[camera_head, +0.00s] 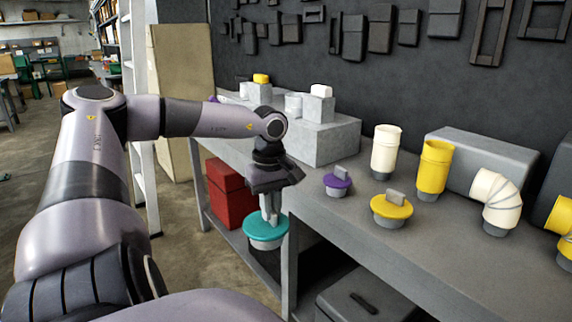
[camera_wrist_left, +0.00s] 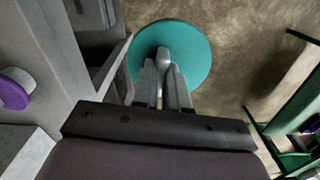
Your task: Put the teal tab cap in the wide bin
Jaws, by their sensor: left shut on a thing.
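The teal tab cap (camera_head: 265,229) is a round teal disc with a grey upright tab and a grey lower rim. My left gripper (camera_head: 269,207) is shut on its tab and holds it in the air, disc down, in front of the bench's left end. In the left wrist view, the teal disc (camera_wrist_left: 190,55) shows beyond the fingers (camera_wrist_left: 164,85), with the floor behind it. I cannot make out for sure which container is the wide bin. My right gripper is not in view.
The grey bench (camera_head: 400,245) carries a purple tab cap (camera_head: 337,187), a yellow tab cap (camera_head: 391,210), a white pipe (camera_head: 386,152), a yellow pipe (camera_head: 433,168) and a white elbow (camera_head: 497,200). Below it are a red box (camera_head: 226,188) and a grey case (camera_head: 350,298).

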